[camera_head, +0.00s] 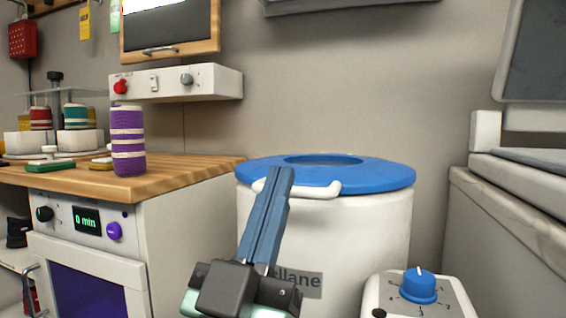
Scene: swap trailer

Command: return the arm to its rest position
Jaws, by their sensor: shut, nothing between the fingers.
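My gripper (277,182) rises from the bottom centre of the head view, its long blue-grey fingers pointing up and closed together with nothing between them. In the picture its tips overlap the front rim of a white drum with a blue lid (390,172), beside the lid's white handle. I cannot tell whether the tips touch the drum. The gripper hides part of a label on the drum's front that ends in "llane". Most of my arm is out of view below.
A wooden-topped counter (190,170) at left carries a purple-and-white striped cylinder (128,140) near its edge. A control box with a blue knob (420,285) stands at lower right. A white control panel (215,80) juts from the wall. A grey-topped unit (515,205) borders the right.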

